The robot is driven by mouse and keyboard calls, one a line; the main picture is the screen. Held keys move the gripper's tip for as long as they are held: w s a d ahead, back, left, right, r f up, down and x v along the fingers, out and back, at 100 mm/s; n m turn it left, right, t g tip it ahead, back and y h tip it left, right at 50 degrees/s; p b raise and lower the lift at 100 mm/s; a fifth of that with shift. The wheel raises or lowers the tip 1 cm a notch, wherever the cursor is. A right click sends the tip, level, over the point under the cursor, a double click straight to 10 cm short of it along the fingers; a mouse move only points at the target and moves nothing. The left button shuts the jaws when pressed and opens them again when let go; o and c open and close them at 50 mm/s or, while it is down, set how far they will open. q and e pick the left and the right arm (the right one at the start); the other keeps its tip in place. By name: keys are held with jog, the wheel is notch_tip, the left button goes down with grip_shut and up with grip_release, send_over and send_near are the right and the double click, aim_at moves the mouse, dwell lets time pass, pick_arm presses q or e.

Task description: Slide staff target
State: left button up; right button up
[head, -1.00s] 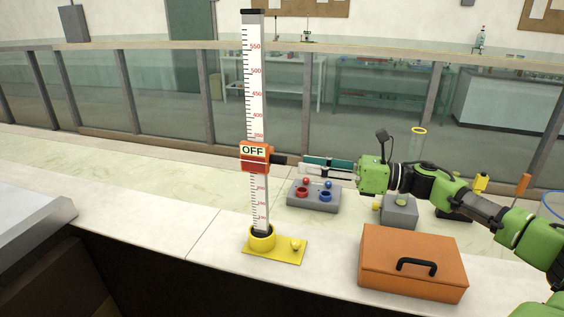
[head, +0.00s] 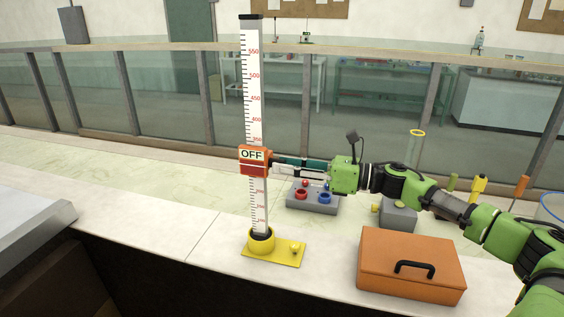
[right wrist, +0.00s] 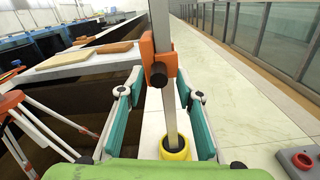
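A white graduated staff (head: 251,100) with red numbers stands upright in a yellow base (head: 262,240). The orange target (head: 253,162) with an OFF plate sits around the staff below its middle. In the right wrist view the staff (right wrist: 168,115), the orange target (right wrist: 150,55) and its black knob (right wrist: 158,75) show ahead. My right gripper (head: 280,162) is level with the target at its right side. In the right wrist view my right gripper (right wrist: 159,95) is open, with the knob in line with the gap between its teal-padded fingers. My left gripper is out of view.
A grey box (head: 314,203) with red and blue fittings sits on the counter beneath my right gripper. An orange case (head: 412,262) with a black handle is nearer, at the right. The glass wall (head: 170,95) runs behind the bench.

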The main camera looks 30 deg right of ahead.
jog(key=shift+w+a, duration=0.5)
grip_shut()
jog(key=shift+f+b, duration=0.1)
jog(key=shift+b, duration=0.85)
jog(key=shift+r, duration=0.25)
grip_release()
